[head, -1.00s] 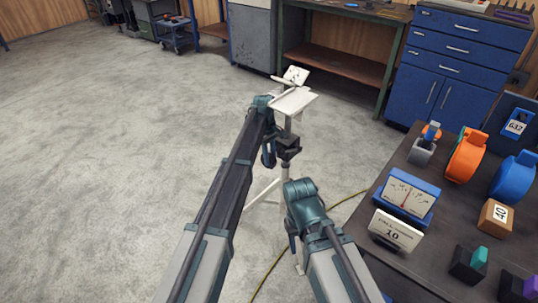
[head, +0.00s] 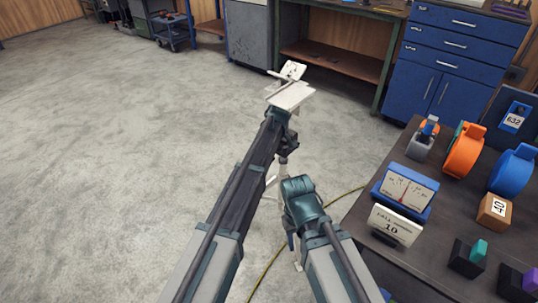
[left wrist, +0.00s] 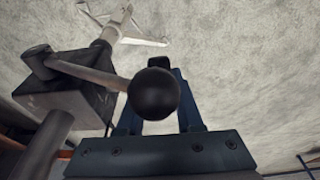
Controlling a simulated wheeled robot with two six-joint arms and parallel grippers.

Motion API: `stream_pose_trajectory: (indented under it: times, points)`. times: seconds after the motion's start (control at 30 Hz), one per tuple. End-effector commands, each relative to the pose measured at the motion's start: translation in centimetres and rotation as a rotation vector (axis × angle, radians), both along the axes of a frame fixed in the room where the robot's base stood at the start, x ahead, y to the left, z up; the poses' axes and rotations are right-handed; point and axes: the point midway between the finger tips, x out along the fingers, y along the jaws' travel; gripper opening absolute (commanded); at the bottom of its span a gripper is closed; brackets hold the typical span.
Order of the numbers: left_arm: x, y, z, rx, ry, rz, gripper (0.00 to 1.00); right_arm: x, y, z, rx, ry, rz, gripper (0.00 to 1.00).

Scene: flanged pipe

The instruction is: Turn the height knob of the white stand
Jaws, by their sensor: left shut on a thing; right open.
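The white stand (head: 291,97) stands on the floor ahead, with a flat top plate, a dark clamp block (head: 288,143) on its post and splayed legs. Its height knob, a black ball (left wrist: 154,93) on a pale lever, shows in the left wrist view, with the lever running left to the block (left wrist: 62,98). My left gripper (left wrist: 158,100) is shut on the knob, one finger on each side. In the head view my left arm hides that gripper and part of the post. My right gripper (head: 291,238) is open, pointing down, its fingertips mostly hidden by its wrist.
A yellow-green cable (head: 265,272) lies on the floor. The floor at left is clear.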

Motion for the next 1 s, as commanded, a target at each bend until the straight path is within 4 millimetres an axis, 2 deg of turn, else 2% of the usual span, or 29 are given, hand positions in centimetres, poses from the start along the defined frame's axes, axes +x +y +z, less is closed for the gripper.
stream_pose_trajectory:
  times: [0.13, 0.17, 0.3, 0.33, 0.73, 1.0]
  points:
    - [-0.2, 0.0, 0.0, -0.002, 0.004, 0.0, 0.0, 0.0, 0.0, 0.0, 0.0, 0.0, 0.0, 0.5]
    - [-0.2, 0.0, 0.0, -0.002, 0.004, 0.0, 0.37, 0.0, 0.0, 0.0, 0.0, 0.0, 0.0, 0.5]
    - [-0.1, 0.0, 0.0, -0.002, 0.004, 0.0, 0.62, 0.0, 0.0, 0.0, 0.0, 0.0, 0.0, 0.5]
    - [-0.1, 0.0, 0.0, -0.002, 0.003, 0.0, 0.65, 0.0, 0.0, 0.0, 0.0, 0.0, 0.0, 0.5]
    - [0.2, 0.2, 0.1, -0.034, 0.025, 0.003, 0.65, 0.0, 0.0, 0.3, 0.0, 0.0, 0.0, 0.5]
    - [0.9, 0.8, 0.2, -0.253, 0.183, 0.005, 0.65, 0.0, 0.0, 0.8, 0.0, 0.0, 0.0, 0.5]
